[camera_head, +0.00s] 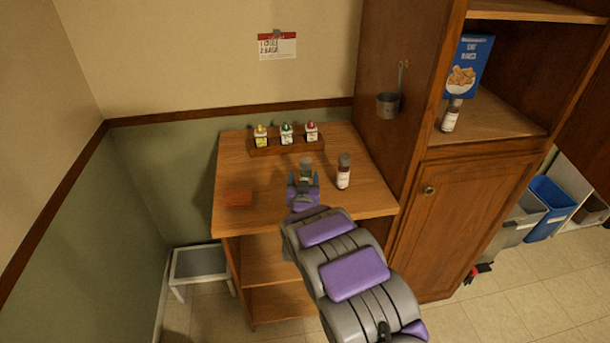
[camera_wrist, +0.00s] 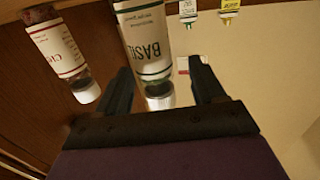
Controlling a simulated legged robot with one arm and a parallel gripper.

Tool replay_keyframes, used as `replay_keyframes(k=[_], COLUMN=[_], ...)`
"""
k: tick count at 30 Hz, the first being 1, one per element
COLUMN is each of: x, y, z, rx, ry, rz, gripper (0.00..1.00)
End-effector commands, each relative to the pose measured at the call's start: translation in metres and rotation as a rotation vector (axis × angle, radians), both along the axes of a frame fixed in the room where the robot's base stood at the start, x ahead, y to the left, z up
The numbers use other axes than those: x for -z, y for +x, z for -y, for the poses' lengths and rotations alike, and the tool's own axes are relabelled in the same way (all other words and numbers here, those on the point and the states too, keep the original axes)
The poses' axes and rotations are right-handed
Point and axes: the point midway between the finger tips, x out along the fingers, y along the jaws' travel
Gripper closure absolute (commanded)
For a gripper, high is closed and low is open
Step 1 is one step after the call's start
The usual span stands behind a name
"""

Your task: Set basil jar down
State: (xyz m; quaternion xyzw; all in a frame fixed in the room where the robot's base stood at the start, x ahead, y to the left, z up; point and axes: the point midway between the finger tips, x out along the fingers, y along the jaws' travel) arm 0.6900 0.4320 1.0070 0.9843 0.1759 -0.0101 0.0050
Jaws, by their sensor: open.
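The basil jar (camera_head: 306,166) stands on the wooden counter (camera_head: 262,170), partly hidden behind my gripper (camera_head: 304,181). In the wrist view, which is upside down, the basil jar (camera_wrist: 147,40) shows its white label reading "BASIL" and its pale cap. My gripper (camera_wrist: 160,72) is open, with one dark finger on each side of the jar. A gap shows between the jar and the right finger; contact at the left finger cannot be told.
A dark red jar (camera_head: 344,172) stands close to the right of the basil jar. A rack (camera_head: 285,148) with several small bottles sits behind. A tall cabinet (camera_head: 385,150) borders the counter's right side.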

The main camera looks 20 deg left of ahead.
Motion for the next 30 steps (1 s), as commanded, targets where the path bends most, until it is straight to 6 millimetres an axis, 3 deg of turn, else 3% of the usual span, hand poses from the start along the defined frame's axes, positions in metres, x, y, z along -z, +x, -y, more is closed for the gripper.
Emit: replay_keyframes(k=[6,18,30], x=[-0.01,-0.01,-0.012], y=[-0.032,-0.084,-0.096], z=[0.015,0.032,0.039], rx=[0.0,0.001,0.002], ry=[0.008,0.008,0.013], rz=[0.009,0.011,0.014], gripper=[0.31,0.31,0.31])
